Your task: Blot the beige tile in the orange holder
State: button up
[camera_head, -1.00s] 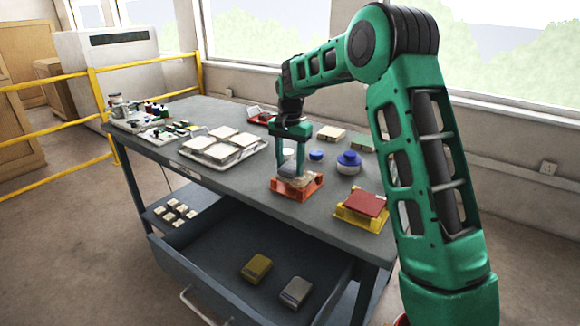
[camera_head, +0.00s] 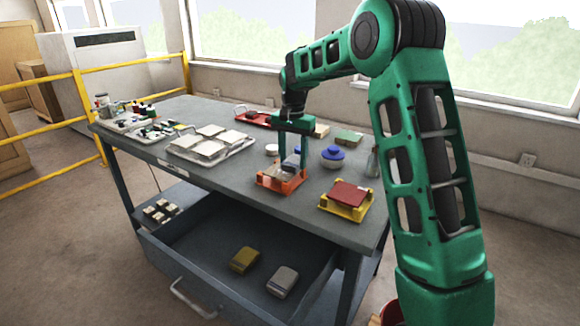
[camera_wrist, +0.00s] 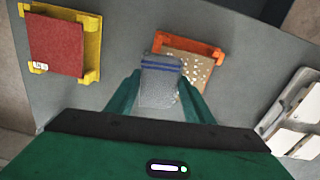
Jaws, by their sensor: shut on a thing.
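The orange holder (camera_head: 281,183) stands near the front edge of the grey table. In the wrist view the holder (camera_wrist: 190,42) carries the beige tile (camera_wrist: 197,67), dotted with pale spots. My gripper (camera_head: 290,166) points down over the holder's back side. In the wrist view my gripper (camera_wrist: 160,100) is shut on a pale grey cloth (camera_wrist: 158,84) with blue stripes. The cloth overlaps the tile's left part in this view and hides it. I cannot tell whether the cloth touches the tile.
A yellow holder with a red tile (camera_head: 350,194) stands to the right. A blue-lidded container (camera_head: 332,157) and a green block (camera_head: 348,138) are behind. A white tray of pale tiles (camera_head: 212,147) lies left. An open drawer (camera_head: 210,255) juts out below the table.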

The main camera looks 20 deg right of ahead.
aim_at(292, 160)
jog(key=shift+a+r, duration=0.15)
jog(key=shift+r, duration=2.45)
